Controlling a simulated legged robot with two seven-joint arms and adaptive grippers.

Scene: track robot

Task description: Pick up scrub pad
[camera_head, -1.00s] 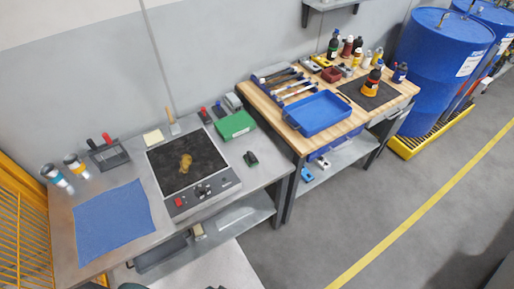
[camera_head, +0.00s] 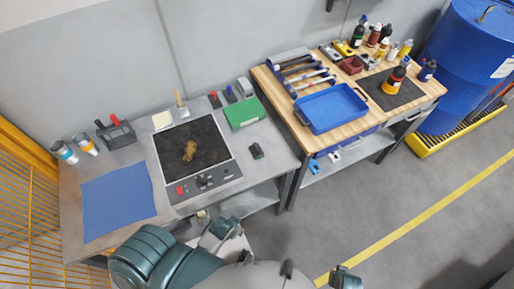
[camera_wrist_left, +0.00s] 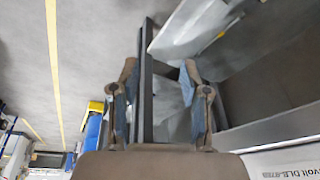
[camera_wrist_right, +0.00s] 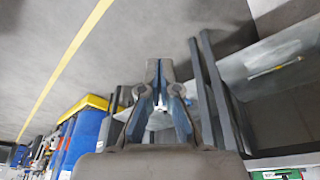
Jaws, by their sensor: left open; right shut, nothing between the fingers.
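A small dark block with a green tint, likely the scrub pad (camera_head: 256,151), lies on the grey metal bench (camera_head: 267,172), right of the hot plate and in front of the green box. My arms show at the bottom of the head view, but no fingers can be made out there. In the left wrist view my left gripper (camera_wrist_left: 160,100) is open and empty, with bench legs and floor beyond it. In the right wrist view my right gripper (camera_wrist_right: 161,80) is shut and empty, its fingers close together. The pad cannot be made out in either wrist view.
A hot plate (camera_head: 222,155) with a brownish lump (camera_head: 190,150), a green box (camera_head: 245,112) and a blue cloth (camera_head: 118,200) are on the bench. A wooden workbench (camera_head: 288,105) with a blue tray (camera_head: 332,107) stands to the right. Bare bench surrounds the pad's front and right.

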